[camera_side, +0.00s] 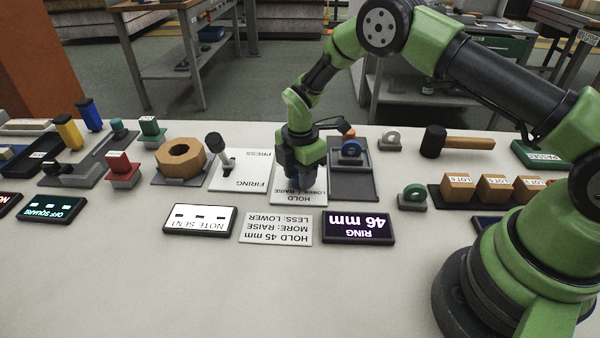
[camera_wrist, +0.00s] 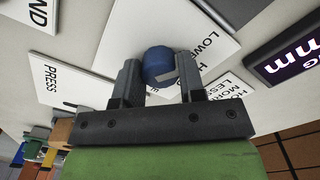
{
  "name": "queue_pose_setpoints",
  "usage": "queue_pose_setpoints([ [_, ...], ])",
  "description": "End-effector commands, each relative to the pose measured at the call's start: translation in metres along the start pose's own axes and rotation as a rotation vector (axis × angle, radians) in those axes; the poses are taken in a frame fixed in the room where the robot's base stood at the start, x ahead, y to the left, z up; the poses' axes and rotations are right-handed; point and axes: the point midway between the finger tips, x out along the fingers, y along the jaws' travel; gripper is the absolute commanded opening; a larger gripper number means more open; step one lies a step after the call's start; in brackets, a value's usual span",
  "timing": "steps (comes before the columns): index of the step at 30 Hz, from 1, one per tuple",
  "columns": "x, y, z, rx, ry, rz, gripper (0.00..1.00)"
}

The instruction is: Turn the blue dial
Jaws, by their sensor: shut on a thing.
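The blue dial (camera_wrist: 159,66) sits between the two fingers of my gripper (camera_wrist: 159,79) in the wrist view. A pale mark shows on its top. In the side view my gripper (camera_side: 303,168) points down over a white card (camera_side: 290,199) marked HOLD and LOWER: RAISE, shut on the dial, which is mostly hidden by the fingers there. A dark display (camera_side: 358,227) in front reads RING 46 mm, upside down in this view. A white note (camera_side: 275,228) beside it reads HOLD 45 mm, MORE: RAISE, LESS: LOWER.
A black-knobbed lever (camera_side: 217,146) on the FIRING card and a wooden nut (camera_side: 180,158) are to the left. A mallet (camera_side: 458,141) and wooden blocks (camera_side: 494,187) lie right. The front table is clear.

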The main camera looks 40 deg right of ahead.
Motion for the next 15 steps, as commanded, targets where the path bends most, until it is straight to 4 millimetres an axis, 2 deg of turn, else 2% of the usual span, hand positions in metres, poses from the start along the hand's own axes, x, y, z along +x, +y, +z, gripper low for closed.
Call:
queue_pose_setpoints([
  [8, 0.0, -0.0003, 0.0, 0.089, 0.0, -0.003, 0.13],
  [15, 0.0002, -0.0003, 0.0, 0.275, 0.0, -0.003, 0.13],
])
